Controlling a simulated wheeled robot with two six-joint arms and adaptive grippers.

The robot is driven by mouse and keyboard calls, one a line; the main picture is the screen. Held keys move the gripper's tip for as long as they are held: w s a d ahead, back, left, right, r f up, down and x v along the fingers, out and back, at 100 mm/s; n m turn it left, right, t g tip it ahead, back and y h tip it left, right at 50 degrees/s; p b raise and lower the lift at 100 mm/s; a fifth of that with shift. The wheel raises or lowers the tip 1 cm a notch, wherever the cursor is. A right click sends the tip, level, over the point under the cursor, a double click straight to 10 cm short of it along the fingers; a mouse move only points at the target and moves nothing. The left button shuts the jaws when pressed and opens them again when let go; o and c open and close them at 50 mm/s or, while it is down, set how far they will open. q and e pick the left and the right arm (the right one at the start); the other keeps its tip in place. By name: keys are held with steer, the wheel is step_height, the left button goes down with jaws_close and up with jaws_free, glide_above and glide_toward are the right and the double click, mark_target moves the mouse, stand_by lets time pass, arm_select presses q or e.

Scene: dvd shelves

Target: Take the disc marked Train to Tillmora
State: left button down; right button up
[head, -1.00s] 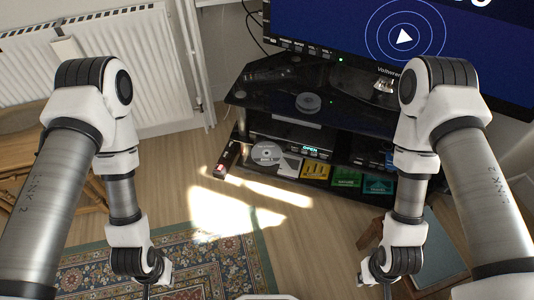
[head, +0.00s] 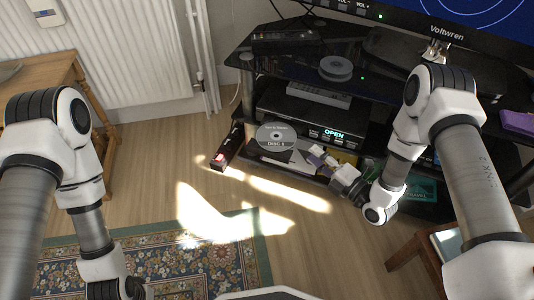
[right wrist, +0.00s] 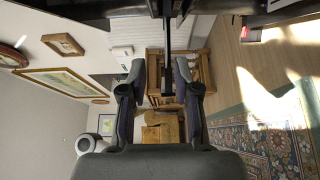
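The grey disc (head: 276,136) lies on the tray that juts from the player (head: 312,118), whose display reads OPEN. Its small print looks like Train to Tillmora, with DISC 1 below. My right gripper (head: 320,157) is just right of the disc, pointing left towards it, apart from it in the head view. In the right wrist view its two fingers (right wrist: 160,98) are spread. A thin dark bar (right wrist: 168,50) shows between them; I cannot tell what it is. My left gripper is below the frame edge; only its wrist shows in the head view.
Another disc or spindle (head: 336,68) lies on the shelf top (head: 285,62). Coloured cases, one green (head: 422,190), stand on the lower shelf, partly behind my right arm. A dark box with a red end (head: 219,160) is on the floor. A stool (head: 445,240) stands right.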

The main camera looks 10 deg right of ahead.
mark_target(288, 138)
steer(key=b+x, duration=0.1)
steer(key=x, duration=0.1)
steer(key=f+b+x, duration=0.1)
steer(key=b+x, duration=0.1)
steer(key=x, duration=0.1)
steer(key=b+x, duration=0.2)
steer(key=shift+w+a+f, duration=0.15)
steer(key=shift+w, duration=0.1)
steer(key=shift+r, duration=0.2)
jaws_close()
